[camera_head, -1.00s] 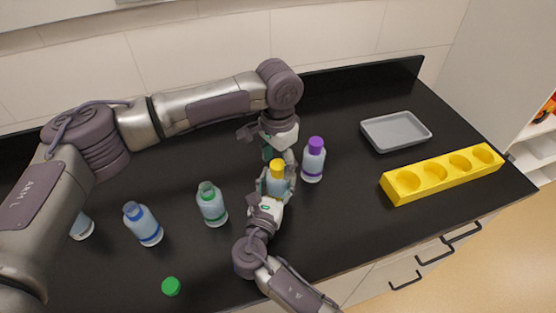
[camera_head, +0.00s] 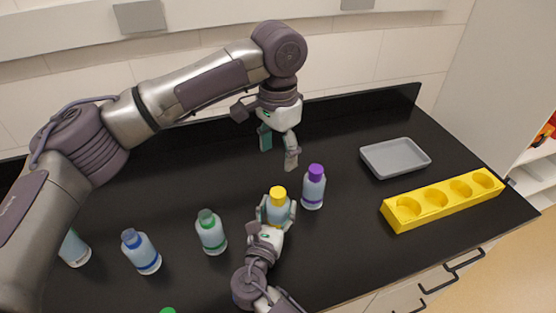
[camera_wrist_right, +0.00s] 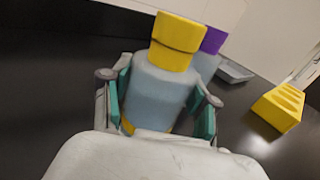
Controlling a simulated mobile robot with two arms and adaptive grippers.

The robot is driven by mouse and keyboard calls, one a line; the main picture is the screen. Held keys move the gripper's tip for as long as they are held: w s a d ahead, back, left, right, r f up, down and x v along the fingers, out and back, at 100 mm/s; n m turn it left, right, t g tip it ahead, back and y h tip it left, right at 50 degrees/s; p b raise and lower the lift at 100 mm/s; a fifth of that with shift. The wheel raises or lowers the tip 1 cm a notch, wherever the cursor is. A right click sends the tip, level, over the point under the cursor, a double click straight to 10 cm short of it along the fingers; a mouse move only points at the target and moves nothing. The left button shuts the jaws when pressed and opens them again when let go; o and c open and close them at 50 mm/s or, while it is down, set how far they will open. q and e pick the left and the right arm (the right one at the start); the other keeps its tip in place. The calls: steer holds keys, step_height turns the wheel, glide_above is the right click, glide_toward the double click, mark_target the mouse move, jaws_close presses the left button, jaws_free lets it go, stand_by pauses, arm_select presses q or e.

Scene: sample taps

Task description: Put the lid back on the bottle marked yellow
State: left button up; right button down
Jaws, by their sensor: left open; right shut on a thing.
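The bottle marked yellow (camera_head: 277,212) stands upright on the black counter with its yellow lid (camera_head: 278,193) sitting on its neck. It also shows in the right wrist view (camera_wrist_right: 165,88), with the yellow lid (camera_wrist_right: 178,40) on top. My right gripper (camera_head: 276,216) is shut on the body of this bottle, one finger on each side. My left gripper (camera_head: 279,152) is open and empty, above and behind the bottle, clear of the lid.
A purple-lidded bottle (camera_head: 313,188) stands close at the right. A green-marked bottle (camera_head: 211,232) and a blue-marked bottle (camera_head: 141,252) stand at the left. A green lid (camera_head: 168,310) lies at the front edge. A grey tray (camera_head: 395,158) and yellow rack (camera_head: 443,201) are at the right.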

steer(key=shift+c, duration=1.1)
jaws_free()
steer(key=v, duration=1.2)
